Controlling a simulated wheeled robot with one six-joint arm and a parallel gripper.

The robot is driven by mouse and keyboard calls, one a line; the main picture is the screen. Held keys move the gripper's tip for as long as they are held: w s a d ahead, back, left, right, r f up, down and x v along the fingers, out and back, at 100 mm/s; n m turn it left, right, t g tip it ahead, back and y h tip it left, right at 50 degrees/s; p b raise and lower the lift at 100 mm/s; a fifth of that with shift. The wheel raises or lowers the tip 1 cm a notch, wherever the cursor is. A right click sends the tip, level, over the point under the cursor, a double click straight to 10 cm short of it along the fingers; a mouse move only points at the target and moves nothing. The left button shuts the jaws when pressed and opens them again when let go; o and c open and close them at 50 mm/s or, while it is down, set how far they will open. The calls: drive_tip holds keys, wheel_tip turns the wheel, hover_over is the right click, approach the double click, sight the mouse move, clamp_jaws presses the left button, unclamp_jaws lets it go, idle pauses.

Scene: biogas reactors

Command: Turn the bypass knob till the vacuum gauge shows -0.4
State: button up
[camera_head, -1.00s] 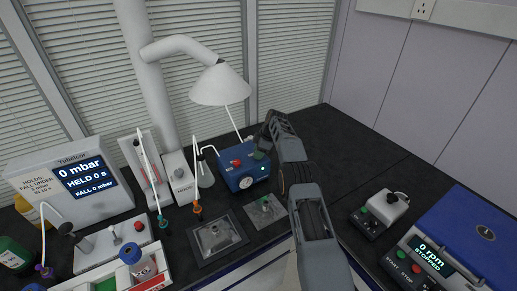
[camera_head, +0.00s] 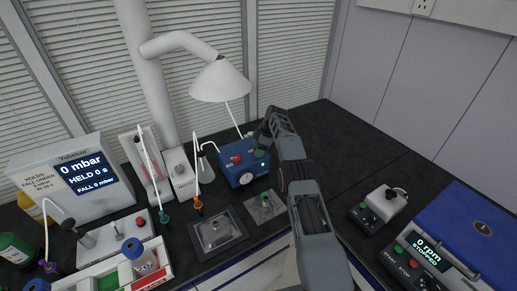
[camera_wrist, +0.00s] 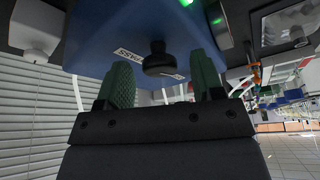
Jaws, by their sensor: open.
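A blue pump box (camera_head: 238,169) stands at the back of the dark bench. Its round white gauge (camera_head: 246,179) is on the front; the needle is too small to read. In the wrist view the gauge (camera_wrist: 219,22) shows only edge-on. The black bypass knob (camera_wrist: 160,62) sticks out of the box beside a partly hidden "BYPASS" label (camera_wrist: 128,53). My gripper (camera_wrist: 162,74) is open, with one green finger on each side of the knob; I see a gap on both sides. In the head view my gripper (camera_head: 262,147) is at the pump's right side.
A lamp-like white hood (camera_head: 220,82) hangs above and behind the pump. A control box (camera_head: 380,208) and a blue-lidded machine (camera_head: 475,232) are at right. Bench behind my arm is clear.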

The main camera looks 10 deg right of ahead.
drive_tip(key=p+v, duration=0.1)
drive_tip(key=v, duration=0.6)
drive_tip(key=shift+r, duration=0.2)
drive_tip(key=shift+d, duration=0.15)
